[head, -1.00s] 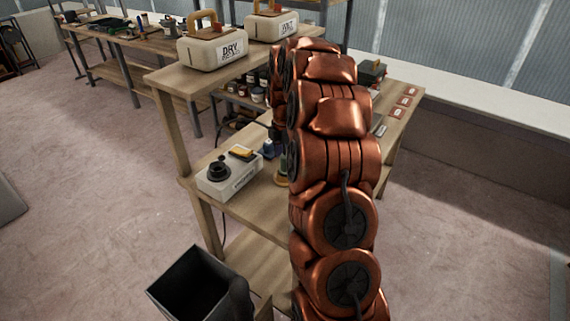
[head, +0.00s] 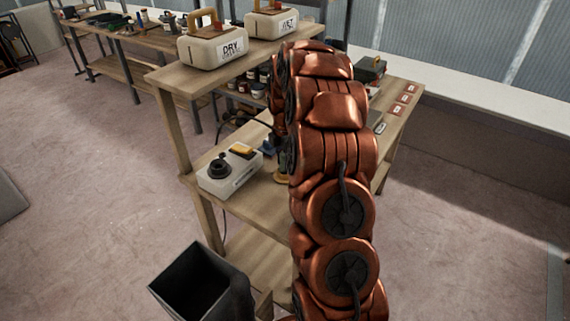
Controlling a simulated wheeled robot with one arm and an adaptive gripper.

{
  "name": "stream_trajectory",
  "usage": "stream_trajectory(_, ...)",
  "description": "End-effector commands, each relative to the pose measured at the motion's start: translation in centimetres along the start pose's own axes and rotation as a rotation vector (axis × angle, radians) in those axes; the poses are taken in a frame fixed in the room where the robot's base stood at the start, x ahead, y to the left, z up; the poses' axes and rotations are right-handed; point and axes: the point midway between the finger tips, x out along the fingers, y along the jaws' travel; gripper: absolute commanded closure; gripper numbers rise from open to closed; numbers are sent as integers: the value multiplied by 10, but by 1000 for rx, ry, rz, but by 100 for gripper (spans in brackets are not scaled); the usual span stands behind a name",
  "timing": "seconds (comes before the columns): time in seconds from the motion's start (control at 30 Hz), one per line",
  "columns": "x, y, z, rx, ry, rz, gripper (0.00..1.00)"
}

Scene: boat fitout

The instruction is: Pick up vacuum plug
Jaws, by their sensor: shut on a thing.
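My copper arm rises in front of the bench and bends over and down behind itself. My gripper is hidden behind the arm, so its jaws and anything in them do not show. I cannot make out the vacuum plug for certain. A white box (head: 229,180) stands on the bench's middle board, with a round black fitting (head: 219,168) and a yellow-and-black part (head: 243,150) on top. A dark cable (head: 258,122) runs behind it towards the arm's far end. A small blue and yellowish object is partly covered by the arm.
The wooden bench (head: 234,208) has an upper shelf with a DRY canister (head: 213,50) and a second canister (head: 271,23). An open dark bin (head: 176,275) stands in front. Red-brown cards (head: 404,98) lie at the right. Floor at left is clear.

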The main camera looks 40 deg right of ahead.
Motion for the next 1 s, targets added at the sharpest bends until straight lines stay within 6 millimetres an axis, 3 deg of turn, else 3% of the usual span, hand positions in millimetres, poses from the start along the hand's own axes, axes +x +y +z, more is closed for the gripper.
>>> stream_trajectory(0.57,0,-1,0,0,2,-4,100)
stream_trajectory(1.0,-34,-2,-1,-1,1,-1,100)
